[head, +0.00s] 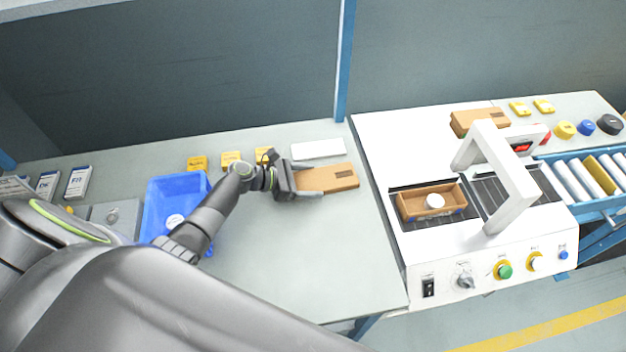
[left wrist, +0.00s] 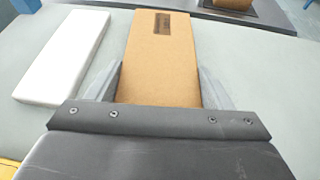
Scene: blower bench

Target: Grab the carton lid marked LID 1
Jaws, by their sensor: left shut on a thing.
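A flat brown cardboard lid (head: 330,179) with a dark label lies at the back of the left bench. The label is too small to read. My left gripper (head: 307,184) is at the lid's left end, its fingers along both long sides and shut on it. In the left wrist view the lid (left wrist: 162,62) runs forward from between the two fingers (left wrist: 158,88), with its label at the far end. My right gripper is not in view.
A white slab (head: 318,149) lies just behind the lid. Several yellow blocks (head: 231,159) and a blue bin (head: 172,200) are to the left. On the white machine at right, an open carton (head: 408,204) holds a white round thing, and another brown carton (head: 470,119) sits behind. The bench front is clear.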

